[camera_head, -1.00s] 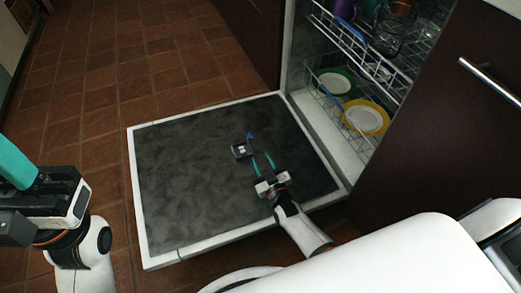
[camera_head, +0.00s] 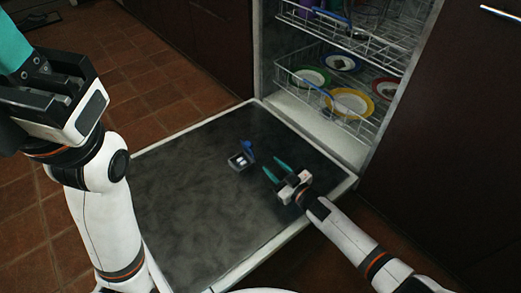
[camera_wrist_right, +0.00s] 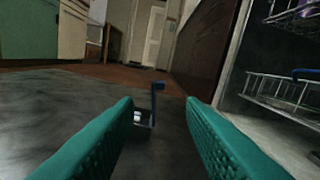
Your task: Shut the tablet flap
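The tablet compartment (camera_head: 240,160) is a small dark box with a pale inside, set in the dark inner face of the lowered dishwasher door. Its blue tablet flap (camera_head: 249,147) stands up, open, on the box's far side. In the right wrist view the upright blue flap (camera_wrist_right: 155,98) shows between the fingers, beyond them, with the compartment (camera_wrist_right: 144,118) below it. My right gripper (camera_head: 273,167) is open and empty just right of the compartment, its teal fingers apart and not touching the flap. My left gripper (camera_head: 14,50) is raised at the left, partly cut off.
The open dishwasher door (camera_head: 185,195) lies flat over the tiled floor (camera_head: 130,80). The lower rack (camera_head: 330,112) with several plates and the upper rack (camera_head: 345,30) stand inside the dishwasher. A dark cabinet front (camera_head: 450,120) is at the right. The door's left part is clear.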

